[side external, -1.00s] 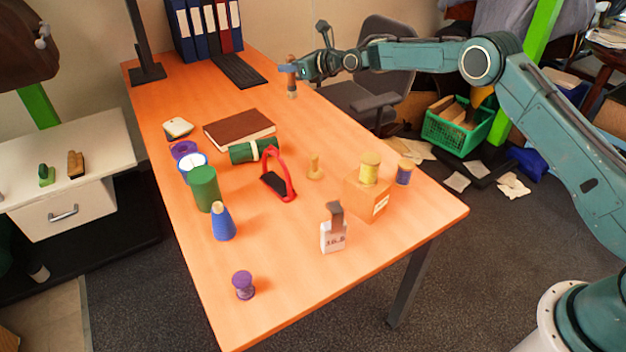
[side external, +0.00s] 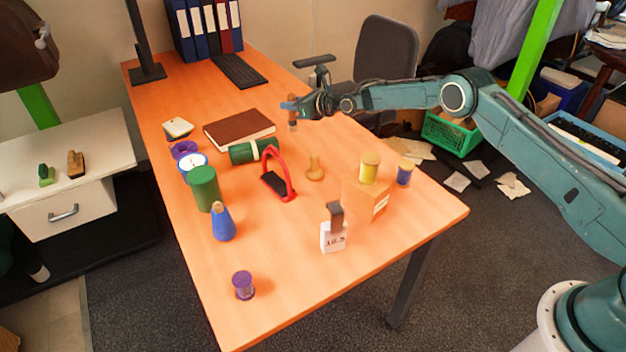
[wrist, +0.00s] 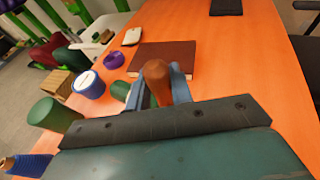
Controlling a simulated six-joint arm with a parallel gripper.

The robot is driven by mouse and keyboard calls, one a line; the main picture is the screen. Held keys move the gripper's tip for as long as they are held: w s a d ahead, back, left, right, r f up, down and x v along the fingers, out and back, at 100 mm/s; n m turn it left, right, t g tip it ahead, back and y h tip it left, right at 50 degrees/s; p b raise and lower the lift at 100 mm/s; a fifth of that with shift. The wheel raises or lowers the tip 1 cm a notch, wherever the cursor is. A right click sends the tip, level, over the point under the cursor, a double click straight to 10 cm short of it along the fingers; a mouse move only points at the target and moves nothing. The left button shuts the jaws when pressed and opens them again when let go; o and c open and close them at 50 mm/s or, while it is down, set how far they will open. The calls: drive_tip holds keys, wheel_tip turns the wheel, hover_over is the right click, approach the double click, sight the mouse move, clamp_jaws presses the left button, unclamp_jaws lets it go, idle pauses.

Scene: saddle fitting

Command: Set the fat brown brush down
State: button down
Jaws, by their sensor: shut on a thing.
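A brown book (side external: 240,129), a green roll (side external: 253,151) and a red-handled item (side external: 279,178) lie left of the gripper. A pale yellow peg (side external: 315,170) and an orange box (side external: 366,198) stand nearer the front. Table around the brush is clear.

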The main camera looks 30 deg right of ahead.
sight(295, 130)
drive_tip(key=shift+f, duration=2.35)
drive_tip(key=shift+f, duration=2.15)
drive_tip(key=shift+f, duration=0.1)
drive_tip(key=c, duration=1.2)
unclamp_jaws()
drive_tip(key=shift+c, duration=0.2)
drive_tip(key=shift+s, duration=0.1)
drive_tip(key=shift+s+d+r, duration=0.1)
drive_tip(key=shift+r, duration=0.1)
drive_tip(key=v, duration=1.1)
drive_tip(key=shift+s, duration=0.15)
